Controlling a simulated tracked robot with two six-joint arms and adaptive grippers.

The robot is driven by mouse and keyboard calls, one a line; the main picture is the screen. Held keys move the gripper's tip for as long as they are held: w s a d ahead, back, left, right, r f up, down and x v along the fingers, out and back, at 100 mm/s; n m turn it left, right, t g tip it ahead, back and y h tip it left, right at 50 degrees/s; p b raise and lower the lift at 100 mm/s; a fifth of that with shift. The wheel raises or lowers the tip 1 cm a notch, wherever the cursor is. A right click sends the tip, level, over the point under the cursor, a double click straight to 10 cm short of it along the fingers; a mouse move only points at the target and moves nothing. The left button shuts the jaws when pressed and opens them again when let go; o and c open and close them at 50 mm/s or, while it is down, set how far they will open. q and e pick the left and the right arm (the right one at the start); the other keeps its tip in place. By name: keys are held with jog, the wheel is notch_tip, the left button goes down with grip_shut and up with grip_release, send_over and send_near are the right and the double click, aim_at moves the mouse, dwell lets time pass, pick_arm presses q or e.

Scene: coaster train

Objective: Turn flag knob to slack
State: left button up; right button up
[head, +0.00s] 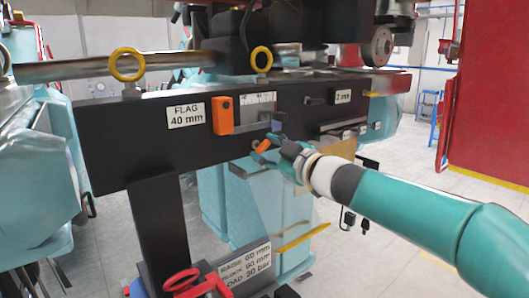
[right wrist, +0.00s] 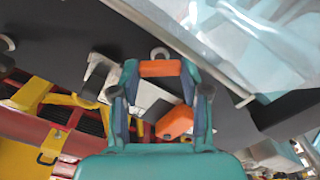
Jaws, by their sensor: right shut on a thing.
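My right gripper (head: 267,147) reaches in from the right to the lower edge of the black beam (head: 150,139). It is shut on an orange knob (head: 262,145), just below the scale plate. In the right wrist view the fingers of my right gripper (right wrist: 160,72) are apart, with the orange knob (right wrist: 160,68) across between their tips. A second orange piece, a block (head: 222,114), stands on the beam's face between the label "FLAG 40 mm" (head: 186,115) and the pale scale plate (head: 258,106). My left gripper is not in view.
Yellow rings (head: 127,65) stand on top of the beam, beside a long metal bar (head: 100,67). A red valve handle (head: 196,284) is low in front. A red panel (head: 490,110) stands at the right. Floor shows clear at the lower left.

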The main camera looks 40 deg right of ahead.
jog(key=n, duration=0.4)
jog(key=shift+a+r+n+b, duration=0.15)
jog(key=shift+n+b, duration=0.2)
jog(key=shift+n, duration=0.05)
jog(key=n, duration=0.4)
jog(key=shift+b, duration=0.4)
jog(key=shift+f, duration=0.2)
jog(key=o, duration=0.7)
jog(key=shift+w, duration=0.1)
jog(key=o, duration=0.4)
jog(key=shift+w+a+f, duration=0.1)
jog(key=shift+a, duration=0.05)
jog(key=shift+o, duration=0.2)
jog(key=shift+f, duration=0.1)
